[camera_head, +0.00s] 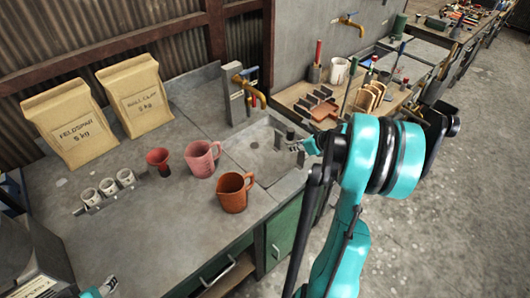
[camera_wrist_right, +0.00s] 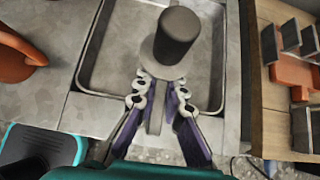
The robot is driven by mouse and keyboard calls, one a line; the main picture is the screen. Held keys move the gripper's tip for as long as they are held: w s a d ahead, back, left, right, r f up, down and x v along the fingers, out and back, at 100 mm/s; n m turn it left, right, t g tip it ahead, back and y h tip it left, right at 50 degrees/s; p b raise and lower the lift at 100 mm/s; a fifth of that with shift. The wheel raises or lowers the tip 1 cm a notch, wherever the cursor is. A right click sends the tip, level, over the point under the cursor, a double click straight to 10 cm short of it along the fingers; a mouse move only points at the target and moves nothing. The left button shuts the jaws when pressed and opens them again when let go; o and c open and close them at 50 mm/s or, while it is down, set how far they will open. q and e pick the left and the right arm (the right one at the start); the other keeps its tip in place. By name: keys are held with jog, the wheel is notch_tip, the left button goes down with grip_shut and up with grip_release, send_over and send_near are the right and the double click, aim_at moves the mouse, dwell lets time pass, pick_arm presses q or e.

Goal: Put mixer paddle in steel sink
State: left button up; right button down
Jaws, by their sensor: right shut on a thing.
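The mixer paddle (camera_wrist_right: 178,38) shows in the right wrist view as a dark round handle end above a grey collar. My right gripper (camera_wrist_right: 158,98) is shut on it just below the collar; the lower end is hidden. In the head view the right gripper (camera_head: 299,145) is at the sink's right side, with the dark paddle handle (camera_head: 290,133) at its fingertips. The steel sink (camera_head: 258,152) is a shallow grey basin in the counter, and its rim (camera_wrist_right: 88,60) shows behind the paddle. My left gripper (camera_head: 108,286) is barely in view at the bottom left; its jaws are unclear.
An orange-brown jug (camera_head: 235,193) and a pink jug (camera_head: 202,159) stand left of the sink. A brass tap (camera_head: 250,88) rises behind it. A red cup (camera_head: 159,160) and two paper sacks (camera_head: 135,97) stand farther left. A wooden bench (camera_head: 300,92) with tools lies beyond.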

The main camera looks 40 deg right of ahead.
jog(key=shift+s+a+f+b+x, duration=0.1)
jog(key=shift+a+b+x, duration=0.5)
jog(key=shift+x, duration=1.75)
jog(key=shift+s+a+f+b+x, duration=0.15)
jog(key=shift+b+x, duration=0.7)
jog(key=shift+x, duration=1.45)
jog(key=shift+s+a+r+b+x, duration=0.1)
jog(key=shift+a+b+x, duration=0.5)
jog(key=shift+x, duration=1.75)
jog(key=shift+d, duration=0.15)
jog(key=shift+f+b, duration=0.15)
jog(key=shift+b, duration=0.15)
jog(key=c, duration=1.7)
grip_release()
jog(key=shift+c, duration=0.2)
jog(key=shift+o, duration=0.6)
jog(key=shift+s, duration=0.1)
